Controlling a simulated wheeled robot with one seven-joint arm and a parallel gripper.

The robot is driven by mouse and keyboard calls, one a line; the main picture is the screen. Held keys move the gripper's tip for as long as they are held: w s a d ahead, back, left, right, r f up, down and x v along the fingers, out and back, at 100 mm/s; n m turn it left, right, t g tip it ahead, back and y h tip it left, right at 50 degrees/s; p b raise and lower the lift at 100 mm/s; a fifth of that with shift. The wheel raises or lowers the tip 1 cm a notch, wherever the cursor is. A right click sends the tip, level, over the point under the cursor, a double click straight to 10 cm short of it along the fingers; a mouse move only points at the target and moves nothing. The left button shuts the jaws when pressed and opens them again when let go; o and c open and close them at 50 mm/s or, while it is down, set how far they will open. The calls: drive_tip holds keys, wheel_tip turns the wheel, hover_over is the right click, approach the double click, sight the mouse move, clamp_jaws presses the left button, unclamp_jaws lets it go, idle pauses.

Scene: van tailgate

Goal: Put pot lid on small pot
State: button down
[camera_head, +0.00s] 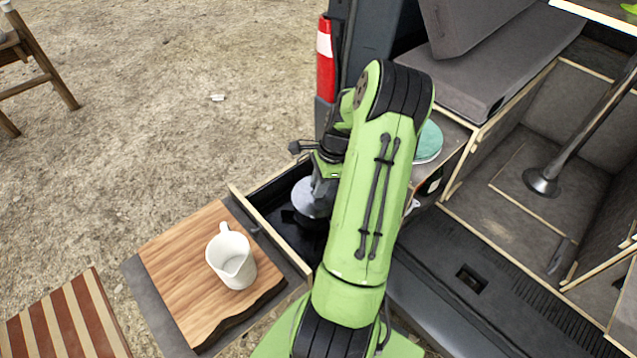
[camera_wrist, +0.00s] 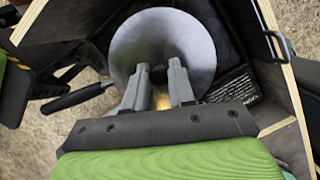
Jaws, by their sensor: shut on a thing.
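The pot lid (camera_head: 308,199) is a round grey metal disc, seen at the open drawer behind the wooden board. In the wrist view the lid (camera_wrist: 193,38) fills the top middle. In the head view my gripper (camera_head: 322,188) is partly covered by my green arm. A black handle (camera_wrist: 78,98) sticks out to the left from beside or under the lid, perhaps the small pot's. The pot's body is hidden, and I cannot tell whether the lid touches it.
The drawer's wooden wall (camera_head: 270,232) stands close around the lid. A cutting board (camera_head: 185,265) with a white pitcher (camera_head: 231,262) is at the front left. A teal-topped round item (camera_head: 430,141) lies right of my arm. The van floor (camera_head: 520,205) is at the right.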

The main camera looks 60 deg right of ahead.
drive_tip(key=shift+c, duration=2)
unclamp_jaws()
wheel_tip(320, 180, up, 5)
drive_tip(key=p, duration=0.4)
drive_tip(key=shift+r, duration=0.1)
drive_tip(key=shift+r+p, duration=0.6)
drive_tip(key=shift+r, duration=0.35)
